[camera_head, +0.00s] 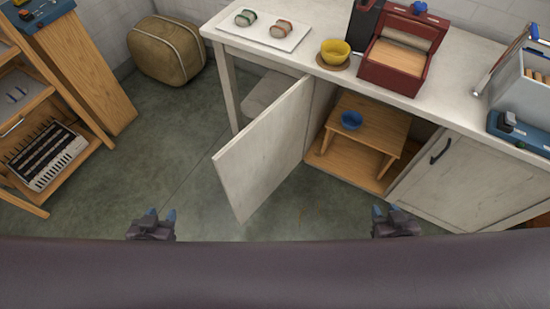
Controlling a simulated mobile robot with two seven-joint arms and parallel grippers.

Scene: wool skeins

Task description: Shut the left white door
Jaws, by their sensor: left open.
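The left white door (264,150) stands wide open, swung out from the white cabinet into the room. Its hinge side is at the left of the cabinet opening, and its free edge points toward me. My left gripper (160,214) is open and empty, low in the view, to the left of the door's free edge and apart from it. My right gripper (386,211) is to the right of the door, below the cabinet opening, and appears open and empty. No handle shows on the visible face of the left door.
Inside the cabinet a small wooden stool (376,117) carries a blue bowl (352,120). The right white door (465,178) is closed, with a dark handle (440,150). The counter holds a tray (258,33), yellow bowl (335,51) and red box (397,64).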

